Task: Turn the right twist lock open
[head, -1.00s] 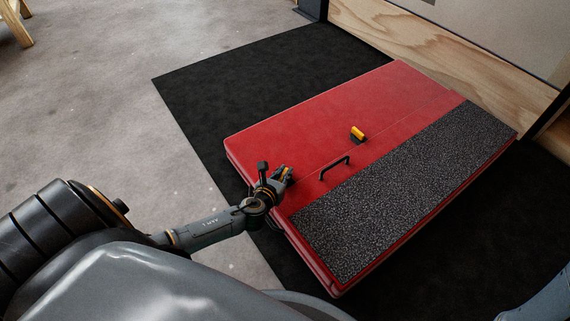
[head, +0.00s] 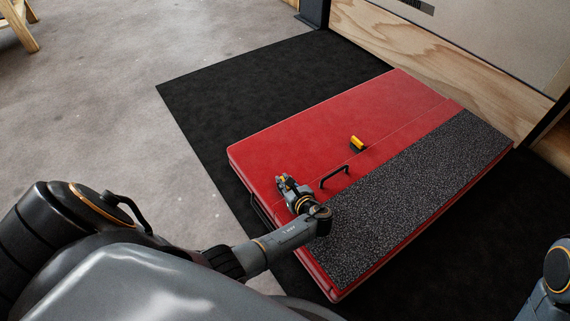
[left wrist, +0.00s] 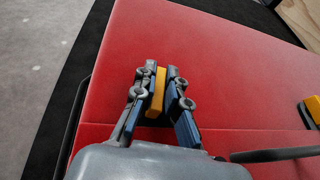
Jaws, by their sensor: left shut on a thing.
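The red folding crash pad (head: 310,120) lies on the floor mat, with two yellow twist locks near its seam. My left gripper (head: 282,182) is over the lock nearer the pad's left edge. In the left wrist view its fingers (left wrist: 158,88) are shut on this lock's yellow knob (left wrist: 157,92), which stands between them; its base is mostly hidden. The other yellow twist lock (head: 357,144) is free, farther right beyond the black handle; it also shows at the right edge of the left wrist view (left wrist: 314,106). My right gripper is out of view.
A black carry handle (head: 335,176) stands up from the pad between the locks, close to my left gripper. A grey speckled strip (head: 410,190) runs along the pad's near side. The black mat (head: 235,85) is clear at the back. A wooden wall panel stands behind.

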